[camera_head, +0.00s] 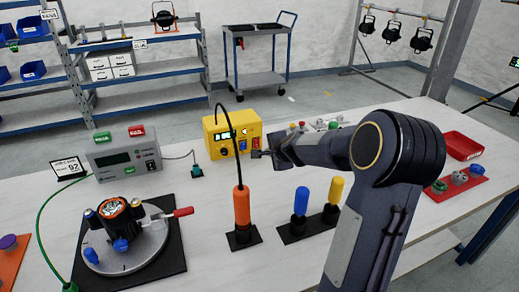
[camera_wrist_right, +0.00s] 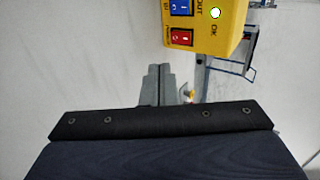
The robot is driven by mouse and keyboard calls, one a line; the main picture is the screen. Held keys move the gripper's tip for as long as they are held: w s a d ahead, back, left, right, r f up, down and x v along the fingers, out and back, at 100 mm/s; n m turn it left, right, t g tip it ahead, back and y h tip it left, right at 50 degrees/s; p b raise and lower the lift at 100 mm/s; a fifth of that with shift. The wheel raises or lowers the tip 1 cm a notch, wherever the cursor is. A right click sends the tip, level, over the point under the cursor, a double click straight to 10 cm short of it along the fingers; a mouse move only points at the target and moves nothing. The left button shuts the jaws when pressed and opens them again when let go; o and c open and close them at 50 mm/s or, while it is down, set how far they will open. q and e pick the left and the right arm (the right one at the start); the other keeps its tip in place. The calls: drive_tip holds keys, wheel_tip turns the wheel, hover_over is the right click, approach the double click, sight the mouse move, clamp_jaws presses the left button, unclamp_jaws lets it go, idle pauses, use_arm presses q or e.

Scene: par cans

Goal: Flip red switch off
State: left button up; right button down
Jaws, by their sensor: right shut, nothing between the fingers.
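The yellow box (camera_head: 222,150) stands on the white table, with a small display and a row of controls on its front. The red switch (camera_head: 256,142) sits at the right end of the front, beside the blue switch (camera_head: 243,145). In the right wrist view the red switch (camera_wrist_right: 181,38) is a rocker with white marks, next to the blue switch (camera_wrist_right: 181,7); I cannot tell its position. My right gripper (camera_head: 260,154) is shut and empty, just in front of the box near the red switch. In the wrist view its fingertips (camera_wrist_right: 160,70) appear beside the box, apart from the switch. My left gripper is out of view.
An orange-handled tool (camera_head: 241,206) with a black cable stands in front of the box. Blue and yellow handles (camera_head: 301,201) stand on a black mat near my right arm. A grey meter (camera_head: 124,158) and a round fixture (camera_head: 150,258) are on the left. A red tray (camera_head: 462,146) is at right.

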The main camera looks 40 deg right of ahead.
sight(257, 147)
drive_tip(key=x, duration=0.7)
drive_tip(key=shift+w+f, duration=0.25)
drive_tip(key=shift+f, duration=0.05)
drive_tip(key=shift+w+d+p, duration=0.2)
drive_tip(key=shift+w, duration=0.4)
drive_tip(key=shift+w+d+p, duration=0.15)
drive_tip(key=shift+w+d, duration=0.05)
drive_tip(key=shift+w, duration=0.4)
drive_tip(key=shift+w+d+f, duration=0.15)
drive_tip(key=shift+w+d, duration=0.1)
drive_tip(key=shift+w, duration=0.4)
drive_tip(key=shift+f, duration=0.15)
drive_tip(key=b, duration=0.3)
drive_tip(key=shift+w+f, duration=0.1)
drive_tip(key=shift+f, duration=0.2)
drive_tip(key=shift+r+t+p, duration=0.3)
drive_tip(key=shift+r+p, duration=0.05)
drive_tip(key=shift+r, duration=0.15)
